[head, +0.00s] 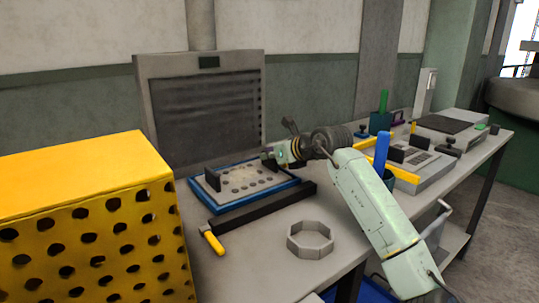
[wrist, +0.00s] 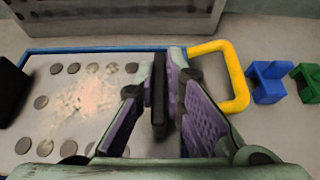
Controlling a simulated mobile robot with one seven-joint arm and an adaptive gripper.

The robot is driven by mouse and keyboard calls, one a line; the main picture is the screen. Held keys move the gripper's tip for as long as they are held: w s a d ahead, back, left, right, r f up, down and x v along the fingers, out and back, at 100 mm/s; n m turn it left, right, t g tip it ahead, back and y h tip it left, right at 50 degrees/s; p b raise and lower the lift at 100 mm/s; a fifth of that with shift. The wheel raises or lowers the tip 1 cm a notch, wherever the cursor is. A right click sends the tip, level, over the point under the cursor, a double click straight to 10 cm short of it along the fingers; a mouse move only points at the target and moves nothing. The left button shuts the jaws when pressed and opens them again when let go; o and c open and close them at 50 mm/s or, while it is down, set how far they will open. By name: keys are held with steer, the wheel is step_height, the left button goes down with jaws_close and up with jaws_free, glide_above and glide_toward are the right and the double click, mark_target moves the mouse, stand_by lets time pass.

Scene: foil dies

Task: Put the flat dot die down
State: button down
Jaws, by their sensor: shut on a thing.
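The flat dot die is a grey plate (head: 240,176) with round dots and a pale worn patch. It lies level within a blue-edged frame (head: 205,205) on the bench; I cannot tell whether it rests fully on it. In the wrist view the dotted plate (wrist: 45,100) fills the left. A black upright grip (head: 212,180) stands at its left end. My gripper (head: 268,158) is at the right end, over the plate's edge. In the wrist view, its purple-padded fingers (wrist: 160,95) are shut on a thin black upright grip (wrist: 158,85).
A yellow perforated box (head: 90,220) stands at the front left. A black bar with a yellow handle (head: 212,242) lies before the frame. A grey octagonal ring (head: 310,240) sits on the bench. A grey louvred panel (head: 205,105) stands behind. Another plate device (head: 425,170) is right.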

steer(key=shift+r, duration=0.15)
steer(key=c, duration=2.2)
jaws_free()
steer(key=shift+f, duration=0.25)
steer(key=o, duration=0.5)
steer(key=shift+r, duration=0.1)
steer(key=b+v, duration=0.2)
steer(key=v, duration=1)
steer(key=shift+r, duration=0.1)
